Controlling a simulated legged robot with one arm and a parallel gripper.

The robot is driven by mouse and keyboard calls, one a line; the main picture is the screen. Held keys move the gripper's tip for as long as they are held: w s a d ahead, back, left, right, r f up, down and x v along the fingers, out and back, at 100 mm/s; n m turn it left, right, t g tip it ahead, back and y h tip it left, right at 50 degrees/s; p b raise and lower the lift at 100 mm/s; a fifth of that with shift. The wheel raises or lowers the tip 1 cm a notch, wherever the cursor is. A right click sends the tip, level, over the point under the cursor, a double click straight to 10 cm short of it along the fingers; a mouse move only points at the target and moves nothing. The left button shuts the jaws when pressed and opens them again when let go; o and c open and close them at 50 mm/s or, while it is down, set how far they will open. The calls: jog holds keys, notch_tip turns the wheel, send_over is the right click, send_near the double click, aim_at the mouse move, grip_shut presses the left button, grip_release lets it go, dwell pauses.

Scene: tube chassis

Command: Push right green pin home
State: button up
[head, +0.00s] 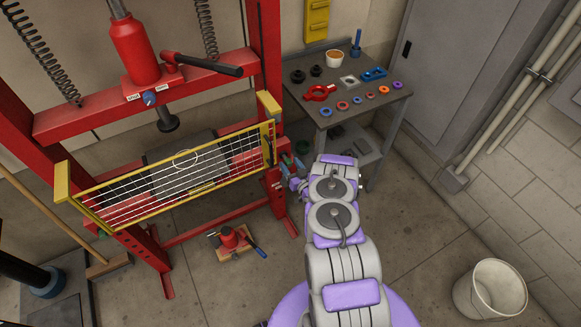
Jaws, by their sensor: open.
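The red press frame (272,60) stands at left, with a yellow-framed mesh guard (180,176) across its front. Small green parts (287,159) show beside its right upright, close to the guard's right end. They are too small for me to tell which is the right green pin, or how deep it sits. My gripper (289,183) is at the end of my grey and purple arm, beside the lower part of this upright. It is open. Its fingertips are small and partly hidden by the arm, and I cannot tell whether they touch a pin.
A grey workbench (335,118) with rings, a red tool and a cup stands behind my arm. A white bucket (490,289) stands at lower right. The floor between arm and bucket is clear.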

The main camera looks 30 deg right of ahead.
grip_shut()
dwell(0.6)
